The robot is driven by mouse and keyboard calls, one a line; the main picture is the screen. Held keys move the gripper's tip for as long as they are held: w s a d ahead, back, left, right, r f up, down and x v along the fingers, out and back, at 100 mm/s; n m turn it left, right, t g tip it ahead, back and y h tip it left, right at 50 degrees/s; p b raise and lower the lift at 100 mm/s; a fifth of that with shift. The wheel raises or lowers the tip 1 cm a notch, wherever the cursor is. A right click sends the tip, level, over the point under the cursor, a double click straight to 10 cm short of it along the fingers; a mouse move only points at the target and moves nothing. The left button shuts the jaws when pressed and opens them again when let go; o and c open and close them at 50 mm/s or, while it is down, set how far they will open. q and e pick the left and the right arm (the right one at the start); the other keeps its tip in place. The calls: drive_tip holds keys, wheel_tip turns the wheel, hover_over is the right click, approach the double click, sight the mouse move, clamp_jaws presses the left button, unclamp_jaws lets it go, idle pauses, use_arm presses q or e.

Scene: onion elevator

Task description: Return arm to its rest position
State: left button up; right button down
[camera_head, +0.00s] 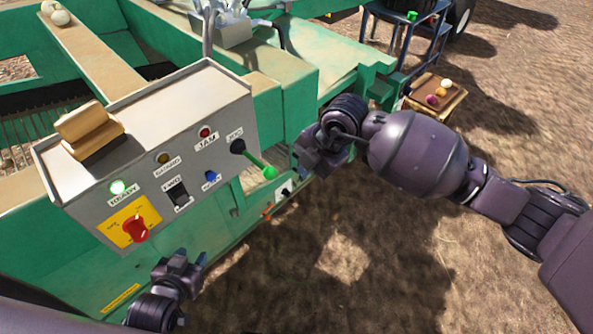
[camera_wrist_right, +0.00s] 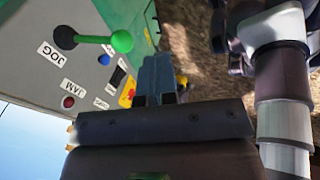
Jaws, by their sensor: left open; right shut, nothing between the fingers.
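My right arm reaches in from the right in the head view. Its gripper (camera_head: 308,160) is beside the right end of the grey control box (camera_head: 175,125), close to the green-knobbed JOG lever (camera_head: 262,167). In the right wrist view the right gripper's fingers (camera_wrist_right: 158,75) are together and empty, apart from the JOG lever (camera_wrist_right: 100,40). My left gripper (camera_head: 188,264) is low in the head view, below the box, open and empty. A red knob (camera_head: 135,229) sits on a yellow plate.
The box stands on the green machine frame (camera_head: 290,110). Pale onions (camera_head: 58,14) lie at the top left. Bare ground (camera_head: 340,270) is open below my right arm.

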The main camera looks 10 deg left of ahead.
drive_tip(key=shift+s+d+r, duration=0.1)
drive_tip(key=shift+d+r, duration=0.25)
drive_tip(key=shift+r, duration=0.05)
idle(0.4)
